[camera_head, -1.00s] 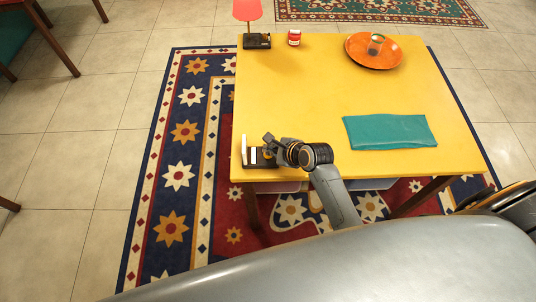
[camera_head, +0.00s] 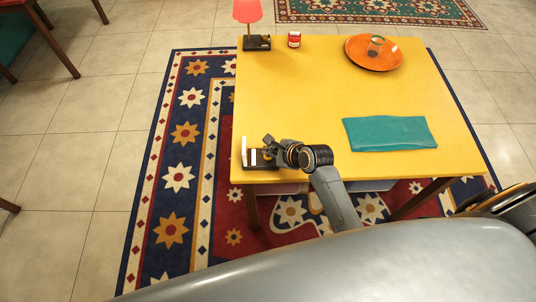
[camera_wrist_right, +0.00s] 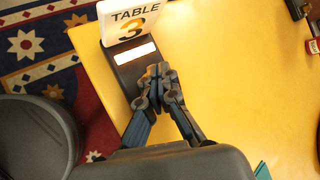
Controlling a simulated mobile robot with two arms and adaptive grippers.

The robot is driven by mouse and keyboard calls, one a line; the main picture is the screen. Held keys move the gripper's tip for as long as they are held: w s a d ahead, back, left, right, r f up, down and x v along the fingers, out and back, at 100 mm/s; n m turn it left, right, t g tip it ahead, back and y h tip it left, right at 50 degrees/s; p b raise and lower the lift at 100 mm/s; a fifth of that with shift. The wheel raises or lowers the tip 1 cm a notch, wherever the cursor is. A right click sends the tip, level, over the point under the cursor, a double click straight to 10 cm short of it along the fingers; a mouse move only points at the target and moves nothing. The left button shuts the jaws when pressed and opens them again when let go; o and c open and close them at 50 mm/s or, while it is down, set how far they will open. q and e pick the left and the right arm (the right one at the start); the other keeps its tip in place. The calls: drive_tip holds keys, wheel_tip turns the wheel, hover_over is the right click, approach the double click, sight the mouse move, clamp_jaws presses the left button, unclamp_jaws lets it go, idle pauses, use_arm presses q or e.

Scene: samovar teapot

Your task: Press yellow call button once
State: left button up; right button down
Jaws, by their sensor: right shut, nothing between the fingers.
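A black call device (camera_head: 262,160) with an upright white sign (camera_head: 244,152) stands at the near left corner of the yellow table. In the right wrist view, the sign (camera_wrist_right: 128,22) reads "TABLE 3", and the black base (camera_wrist_right: 126,74) has a white label strip. My right gripper (camera_head: 268,147) is shut and empty, with its fingertips at the right part of the base; they also show in the right wrist view (camera_wrist_right: 157,76). The yellow button cannot be made out and seems hidden by the fingers. I cannot tell whether they touch it. My left gripper is not in view.
A teal folded cloth (camera_head: 390,133) lies right of my right arm. At the far side are a red lamp (camera_head: 247,12) on a dark base, a red-and-white can (camera_head: 294,39) and an orange plate (camera_head: 360,58) with a glass (camera_head: 376,46). The table's middle is clear.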

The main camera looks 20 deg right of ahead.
drive_tip(key=shift+f, duration=0.1)
drive_tip(key=shift+f, duration=0.25)
drive_tip(key=shift+f, duration=0.5)
idle(1.0)
drive_tip(key=shift+r+p, duration=0.85)
drive_tip(key=shift+p, duration=0.4)
wheel_tip(320, 180, up, 5)
drive_tip(key=p, duration=0.6)
drive_tip(key=shift+r, duration=0.1)
